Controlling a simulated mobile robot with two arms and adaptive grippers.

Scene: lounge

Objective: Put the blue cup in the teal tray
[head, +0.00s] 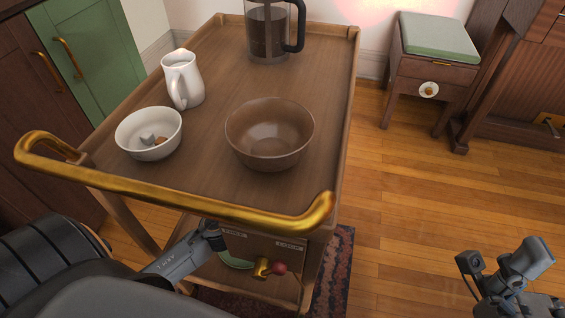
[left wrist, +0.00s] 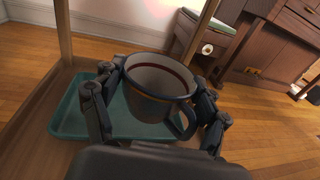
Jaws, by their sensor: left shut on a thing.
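The blue cup (left wrist: 150,107), dull grey-blue with a brown band inside its rim and a handle at the right, is between the fingers of my left gripper (left wrist: 160,76), which is shut on it. The teal tray (left wrist: 68,124) lies on the cart's lower shelf, behind and left of the cup in the left wrist view; whether the cup touches it I cannot tell. In the head view only a greenish bit of the tray (head: 238,260) shows below the cart top, and the cup is hidden. My right gripper (head: 505,275) is at the lower right, away from the cart; its fingers are unclear.
The wooden cart top (head: 215,130) carries a brown bowl (head: 270,140), a white bowl (head: 150,140), a white jug (head: 183,78) and a coffee press (head: 270,30). A brass handle (head: 190,203) crosses its near edge, above my left arm. A red-tipped brass knob (head: 268,268) sits below.

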